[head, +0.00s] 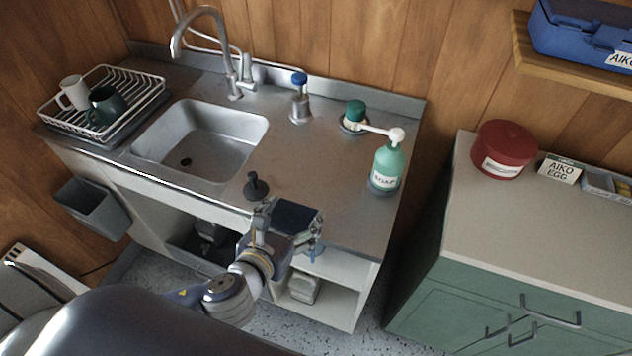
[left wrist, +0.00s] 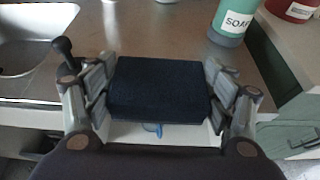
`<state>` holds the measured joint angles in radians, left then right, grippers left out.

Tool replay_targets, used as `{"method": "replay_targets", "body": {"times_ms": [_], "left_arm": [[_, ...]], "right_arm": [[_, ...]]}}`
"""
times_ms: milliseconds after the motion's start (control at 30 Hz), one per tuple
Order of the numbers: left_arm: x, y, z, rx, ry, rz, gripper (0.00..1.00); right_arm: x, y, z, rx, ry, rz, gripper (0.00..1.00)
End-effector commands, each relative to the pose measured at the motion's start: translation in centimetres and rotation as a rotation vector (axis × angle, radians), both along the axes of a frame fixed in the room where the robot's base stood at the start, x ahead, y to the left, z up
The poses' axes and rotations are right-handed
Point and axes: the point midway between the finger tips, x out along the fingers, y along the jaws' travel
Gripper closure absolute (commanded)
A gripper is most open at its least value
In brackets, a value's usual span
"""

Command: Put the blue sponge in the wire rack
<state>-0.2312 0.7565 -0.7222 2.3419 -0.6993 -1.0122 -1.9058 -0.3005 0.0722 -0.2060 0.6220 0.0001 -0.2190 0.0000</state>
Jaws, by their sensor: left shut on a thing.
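My left gripper (head: 288,228) is shut on the dark blue sponge (head: 295,215) near the front edge of the counter. In the left wrist view the sponge (left wrist: 158,90) sits between the two fingers of the left gripper (left wrist: 160,92), with a finger against each side. I cannot tell whether the sponge touches the counter. The wire rack (head: 142,84) stands at the far left of the counter, beyond the sink. It holds a white mug (head: 74,92) and a dark green mug (head: 105,106). My right gripper does not show.
The sink (head: 205,135) lies between the rack and my left gripper. A black plug (head: 255,186) stands close by my gripper. The green soap bottle (head: 386,165), a blue-topped dispenser (head: 300,100) and the tall tap (head: 238,70) rise from the counter. The counter's middle is clear.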

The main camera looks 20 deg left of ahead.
Motion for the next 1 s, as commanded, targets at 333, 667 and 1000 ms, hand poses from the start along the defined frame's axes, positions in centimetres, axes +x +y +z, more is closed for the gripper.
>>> {"method": "replay_targets", "body": {"times_ms": [333,667,1000], "left_arm": [[9.2,-0.2,-0.4,-0.001,-0.002,0.004,0.4],[11.6,-0.3,-2.0,0.0,0.005,0.003,0.4],[11.6,-0.3,-4.6,0.001,0.0,0.001,0.4]], "right_arm": [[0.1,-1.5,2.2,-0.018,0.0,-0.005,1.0],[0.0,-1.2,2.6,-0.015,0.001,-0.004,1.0],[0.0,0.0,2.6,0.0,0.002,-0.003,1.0]]}}
